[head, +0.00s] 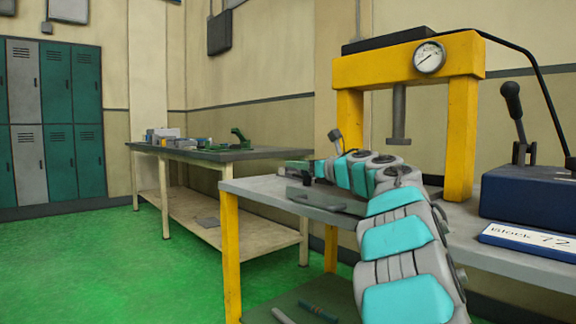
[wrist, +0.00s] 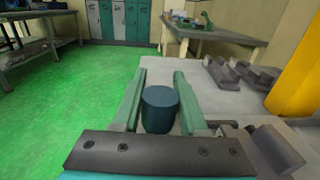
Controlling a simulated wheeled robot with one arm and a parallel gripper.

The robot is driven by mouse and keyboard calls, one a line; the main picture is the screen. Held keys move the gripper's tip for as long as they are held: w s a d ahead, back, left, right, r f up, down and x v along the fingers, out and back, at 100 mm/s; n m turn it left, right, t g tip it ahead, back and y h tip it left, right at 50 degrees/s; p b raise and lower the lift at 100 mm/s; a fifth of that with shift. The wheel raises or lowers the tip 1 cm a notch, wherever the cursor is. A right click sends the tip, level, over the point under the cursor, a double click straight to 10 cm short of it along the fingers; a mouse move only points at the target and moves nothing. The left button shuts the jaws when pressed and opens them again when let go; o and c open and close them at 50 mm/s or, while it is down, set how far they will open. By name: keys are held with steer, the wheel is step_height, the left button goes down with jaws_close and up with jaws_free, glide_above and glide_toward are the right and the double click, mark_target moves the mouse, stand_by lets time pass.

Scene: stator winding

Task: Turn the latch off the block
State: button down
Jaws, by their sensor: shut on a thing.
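My gripper (wrist: 160,78) has its two green fingers on either side of a dark blue cylinder (wrist: 160,108) in the wrist view, shut on it at the edge of the grey table. I cannot tell whether this cylinder is part of the latch. In the head view my gripper (head: 296,166) is low over the left end of the press table, and my arm hides much of what is there. No latch or block can be made out for certain.
A yellow press (head: 460,130) with a gauge stands on the table (head: 250,186). Grey notched pieces (wrist: 228,76) lie right of my gripper. A blue lever box (head: 530,194) and a sign reading "Block 72" (head: 527,238) are at right. Green floor is open at left.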

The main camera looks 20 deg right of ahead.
steer(key=shift+a, duration=0.1)
stand_by(0.3)
steer(key=shift+c, duration=2.2)
jaws_free()
steer(key=shift+v, duration=3.9)
steer(key=shift+r, duration=0.1)
